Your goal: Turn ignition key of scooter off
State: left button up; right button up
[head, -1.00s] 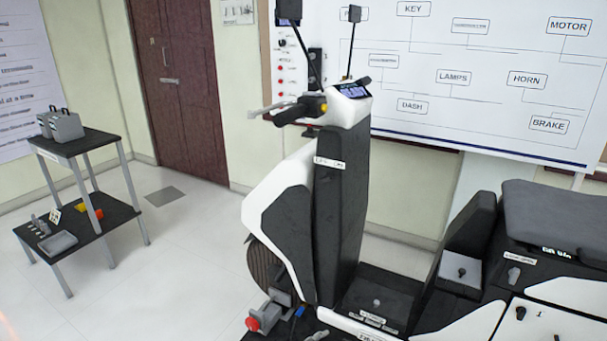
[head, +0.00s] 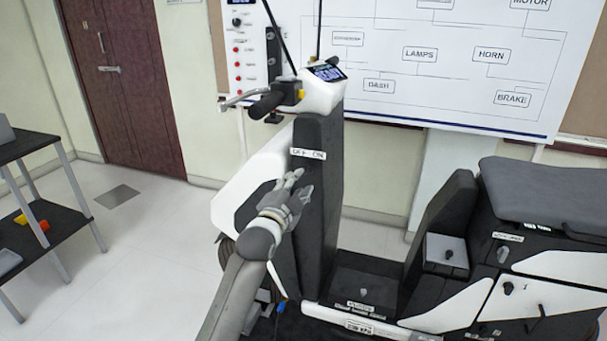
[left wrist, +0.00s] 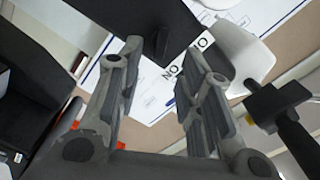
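The white and black scooter (head: 318,225) stands in the middle of the head view. A white OFF/ON label (head: 308,153) is on the upper part of its black front panel. My left gripper (head: 302,181) is just below this label, in front of the panel. In the left wrist view, my left gripper (left wrist: 165,46) has its two fingers apart, with nothing held between them. A small dark piece, which looks like the ignition key (left wrist: 161,43), stands out from the panel between the fingertips, beside the upside-down label (left wrist: 190,56). In the head view the key cannot be made out.
The handlebar grip (head: 270,102) and brake lever stick out left above my left arm. The lit dash (head: 328,73) is on top of the column. The seat (head: 535,190) is at the right. A two-tier stand (head: 50,215) is at the left. A whiteboard (head: 455,60) is behind.

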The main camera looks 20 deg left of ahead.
aim_at(306, 173)
pick_arm(q)
jog(key=w, duration=0.4)
jog(key=shift+w+d, duration=0.1)
jog(key=shift+w, duration=0.8)
pick_arm(e)
jog(key=shift+w+a+r, duration=0.15)
jog(key=shift+a, duration=0.25)
jog(key=shift+w+a+r, duration=0.1)
jog(key=shift+w+a, duration=0.05)
jog(key=shift+a, duration=0.25)
pick_arm(q)
jog(key=shift+c, duration=0.3)
pick_arm(e)
jog(key=shift+d, duration=0.1)
pick_arm(q)
grip_shut()
pick_arm(e)
jog(key=shift+d, duration=0.4)
